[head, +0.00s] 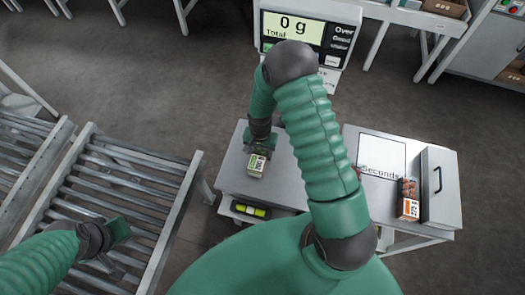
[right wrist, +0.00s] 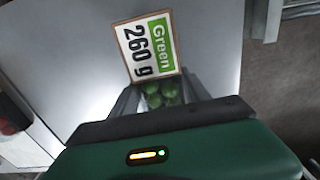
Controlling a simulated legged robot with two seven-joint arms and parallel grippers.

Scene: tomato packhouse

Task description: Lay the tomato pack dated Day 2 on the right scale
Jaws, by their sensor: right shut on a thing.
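My right gripper (head: 260,151) is shut on a small pack of green tomatoes (head: 257,167). In the right wrist view, the pack (right wrist: 150,50) has a label reading "Green" and "260 g"; no date is legible. The pack is over the grey scale plate (head: 232,178); I cannot tell whether it touches. The scale display (head: 293,30) reads 0 g. Another pack (head: 409,207), with red tomatoes and an orange label reading about 275 g, lies at the right. My left gripper (head: 110,250) is over the roller conveyor, and its jaws are unclear.
A white square marked "Seconds" (head: 381,156) lies right of the scale plate and looks empty. The roller conveyor (head: 140,190) at left is bare. A spirit level (head: 249,210) is below the plate's front edge.

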